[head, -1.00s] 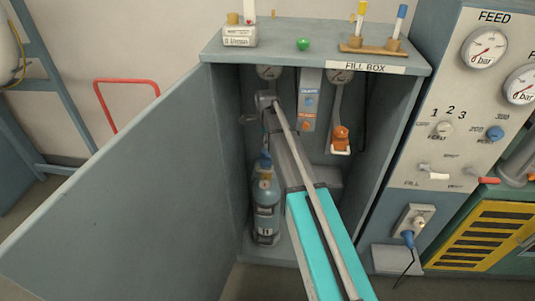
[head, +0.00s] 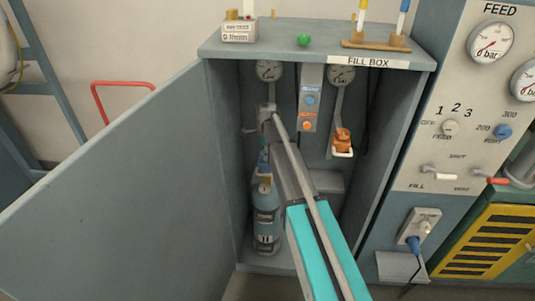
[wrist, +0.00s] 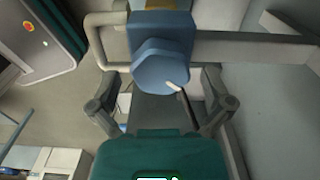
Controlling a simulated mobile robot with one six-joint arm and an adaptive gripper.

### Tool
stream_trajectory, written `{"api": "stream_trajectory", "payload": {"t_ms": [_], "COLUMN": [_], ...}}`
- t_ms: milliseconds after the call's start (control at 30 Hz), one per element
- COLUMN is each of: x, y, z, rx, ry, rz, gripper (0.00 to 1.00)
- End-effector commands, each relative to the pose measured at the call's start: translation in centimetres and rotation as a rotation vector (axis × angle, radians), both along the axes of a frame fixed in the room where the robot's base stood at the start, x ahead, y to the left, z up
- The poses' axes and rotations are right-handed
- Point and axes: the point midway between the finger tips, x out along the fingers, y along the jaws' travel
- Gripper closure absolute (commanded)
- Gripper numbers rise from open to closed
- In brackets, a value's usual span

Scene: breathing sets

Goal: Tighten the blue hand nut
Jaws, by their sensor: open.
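The blue hand nut (wrist: 160,68) is a large six-sided knob with a pale mark on its face, in the upper middle of the wrist view. It sits on a blue block (wrist: 172,28) joined to grey bars. My gripper (wrist: 161,95) is open, with one dark finger to each side of the nut in the picture. I see gaps beside the nut but cannot tell how deep the fingers reach over it. In the head view my arm reaches into the open fill box (head: 222,160); the nut and fingers cannot be made out there.
A blue-grey cylinder (head: 266,215) stands in the box, left of my arm. Gauges (head: 341,74) and an orange-handled fitting (head: 342,140) are at the back. The open door (head: 120,195) stands left and the feed panel (head: 455,100) right.

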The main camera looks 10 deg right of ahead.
Motion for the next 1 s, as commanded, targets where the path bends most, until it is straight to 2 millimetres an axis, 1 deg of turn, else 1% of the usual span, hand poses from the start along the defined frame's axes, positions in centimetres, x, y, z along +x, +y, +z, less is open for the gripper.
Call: {"api": "stream_trajectory", "payload": {"t_ms": [100, 133, 267, 300, 367, 400, 467, 500, 533, 600, 767, 1000], "x": [0.00, 0.00, 0.00, 0.00, 0.00, -0.01, -0.02, -0.03, -0.03, -0.05, -0.08, -0.10], "y": [0.00, 0.00, 0.00, 0.00, -0.01, -0.01, 0.00, 0.00, -0.64, -0.27, -0.05, 0.06], "z": [0.02, 0.02, 0.02, 0.02, 0.01, 0.01, 0.01, 0.01, 0.01, 0.01, 0.01, 0.01], "rx": [0.000, 0.000, 0.000, 0.000, 0.000, 0.000, 0.000, 0.000, 0.000, -0.001, -0.002, 0.000], "ry": [0.000, 0.000, 0.000, 0.000, 0.000, 0.000, 0.001, 0.001, 0.001, 0.001, 0.001, 0.002], "rz": [0.000, 0.000, 0.000, 0.000, 0.000, 0.000, 0.000, 0.000, -0.003, 0.000, 0.016, 0.094], "gripper": [0.00, 0.04, 0.28, 0.35, 0.46, 0.54, 0.65, 0.72, 0.73, 0.73, 0.73, 0.73]}}
